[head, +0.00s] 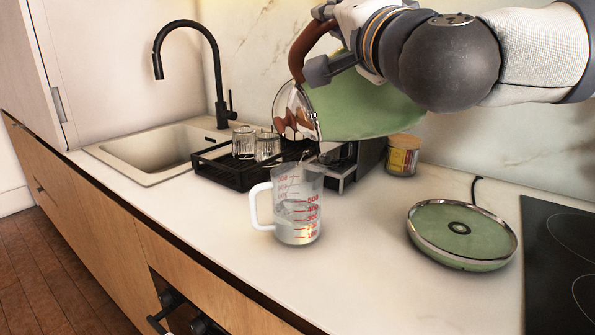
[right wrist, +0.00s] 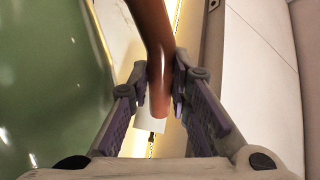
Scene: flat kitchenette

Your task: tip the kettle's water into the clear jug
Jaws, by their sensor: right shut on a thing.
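The green kettle (head: 365,108) with a shiny metal lid end is held in the air, tipped steeply to the left. Its brown handle (head: 312,42) is between the fingers of my right gripper (head: 328,67); the right wrist view shows the fingers on both sides of the handle (right wrist: 158,60). The kettle's low edge is just above the mouth of the clear jug (head: 299,215). A thin clear streak shows between them. The jug stands upright on the counter, white handle to the left, with water in its lower part. My left gripper is out of view.
A green kettle base (head: 462,232) sits at right, beside the black hob (head: 560,260). A black rack (head: 215,172) with glasses (head: 243,142) stands behind the jug. A small jar (head: 402,157) is near the wall. The sink (head: 150,155) is at left.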

